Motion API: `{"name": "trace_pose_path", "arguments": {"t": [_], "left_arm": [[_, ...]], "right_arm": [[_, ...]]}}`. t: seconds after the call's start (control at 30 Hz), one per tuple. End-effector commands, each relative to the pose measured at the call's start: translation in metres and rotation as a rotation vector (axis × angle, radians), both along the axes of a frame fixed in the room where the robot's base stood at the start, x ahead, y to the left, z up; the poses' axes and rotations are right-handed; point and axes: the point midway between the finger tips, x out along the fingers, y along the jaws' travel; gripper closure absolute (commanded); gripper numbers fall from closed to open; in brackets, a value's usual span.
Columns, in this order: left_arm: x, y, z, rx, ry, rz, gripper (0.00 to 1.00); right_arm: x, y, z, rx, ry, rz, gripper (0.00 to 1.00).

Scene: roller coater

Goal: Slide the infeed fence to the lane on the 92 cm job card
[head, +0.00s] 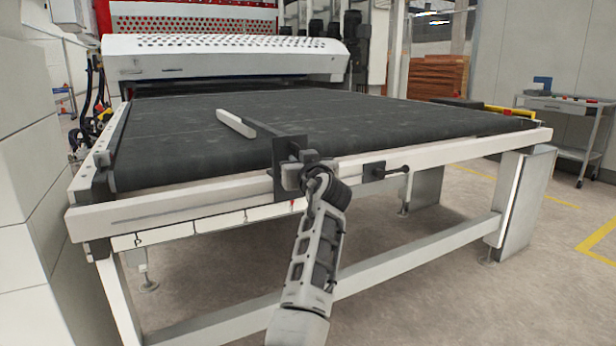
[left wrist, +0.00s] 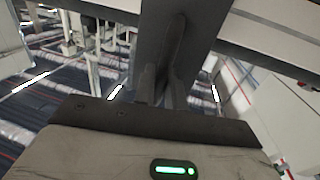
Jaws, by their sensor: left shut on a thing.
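The infeed fence is a pale bar (head: 236,124) lying over the dark conveyor belt, joined to a dark carriage plate (head: 283,160) on the front rail. My left gripper (head: 308,170) is at the front of this carriage, shut on a dark part of it. The left wrist view shows its fingers (left wrist: 165,88) against a dark upright piece. A white scale strip (head: 200,227) with dark marks and one small red mark hangs under the rail, left of my arm. Its writing is too small to read. I cannot make out the job card. My right gripper is not in view.
The pale front rail (head: 460,152) runs across the machine. A dark clamp with a rod handle (head: 388,171) sits on it, right of my gripper. The belt (head: 390,115) is otherwise bare. A grey trolley (head: 570,105) stands at the right; the floor there is open.

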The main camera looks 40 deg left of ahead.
Motion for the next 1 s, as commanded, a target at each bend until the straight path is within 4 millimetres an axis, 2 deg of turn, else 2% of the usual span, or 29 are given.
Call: {"name": "trace_pose_path", "arguments": {"t": [0.4,0.43,0.5,0.83,1.0], "left_arm": [[0.002,0.001,0.000,-0.001,0.002,0.006,1.00],[0.002,0.001,0.000,-0.001,0.002,0.006,0.85],[0.001,0.002,0.000,-0.001,0.002,0.006,0.71],[-0.001,-0.001,0.000,-0.001,0.001,0.006,0.71],[-0.014,-0.019,0.000,-0.001,0.000,0.004,0.71]], "right_arm": [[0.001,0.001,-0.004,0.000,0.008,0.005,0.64],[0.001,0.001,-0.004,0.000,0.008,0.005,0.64],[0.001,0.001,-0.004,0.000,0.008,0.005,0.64],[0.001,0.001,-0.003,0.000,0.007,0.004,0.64],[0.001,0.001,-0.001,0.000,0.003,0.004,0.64]]}}
